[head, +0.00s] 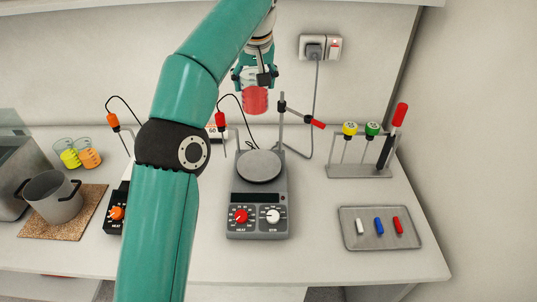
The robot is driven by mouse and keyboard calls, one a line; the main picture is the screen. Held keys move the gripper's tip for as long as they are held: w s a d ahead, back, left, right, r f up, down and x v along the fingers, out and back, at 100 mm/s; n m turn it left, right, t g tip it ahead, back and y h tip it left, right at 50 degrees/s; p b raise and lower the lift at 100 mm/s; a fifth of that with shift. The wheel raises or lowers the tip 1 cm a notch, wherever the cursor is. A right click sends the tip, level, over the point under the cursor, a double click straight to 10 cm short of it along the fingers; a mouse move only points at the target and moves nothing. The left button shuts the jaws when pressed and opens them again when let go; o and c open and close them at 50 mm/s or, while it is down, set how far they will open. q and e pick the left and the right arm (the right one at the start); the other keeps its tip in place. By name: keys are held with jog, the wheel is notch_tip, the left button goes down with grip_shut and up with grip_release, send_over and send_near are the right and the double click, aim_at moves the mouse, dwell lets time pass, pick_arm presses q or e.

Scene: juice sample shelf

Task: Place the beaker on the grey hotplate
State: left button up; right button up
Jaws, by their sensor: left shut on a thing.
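The grey hotplate (257,205) stands in the middle of the bench, with a round plate on top and a red and a white knob on its front. My left gripper (255,80) points down behind and above the hotplate. It is shut on a beaker (256,101) with red contents. The beaker hangs upright in the air, apart from the round plate. My right gripper is not in view.
A thin stand with a red-handled clamp (318,124) rises behind the hotplate. A tool rack (360,171) and a tray (350,228) with coloured bars stand at right. At left are a pot (52,198) and yellow and orange beakers (89,155). My left arm hides part of the bench.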

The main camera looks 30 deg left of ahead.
aim_at(257, 107)
pick_arm(q)
jog(key=shift+w+d+f, duration=0.1)
jog(key=shift+w+f, duration=0.05)
notch_tip(257, 107, down, 7)
jog(key=b, duration=0.4)
jog(key=shift+b, duration=0.3)
jog(key=shift+w+d+f+b, duration=0.1)
jog(key=shift+f+b, duration=0.3)
jog(key=shift+f, duration=2.6)
jog(key=shift+w+f+b, duration=0.1)
jog(key=shift+f+b, duration=0.25)
jog(key=shift+f, duration=2.65)
jog(key=shift+s, duration=0.1)
jog(key=o, duration=1.3)
jog(key=shift+f, duration=0.1)
jog(key=shift+o, duration=0.2)
jog(key=v, duration=1.2)
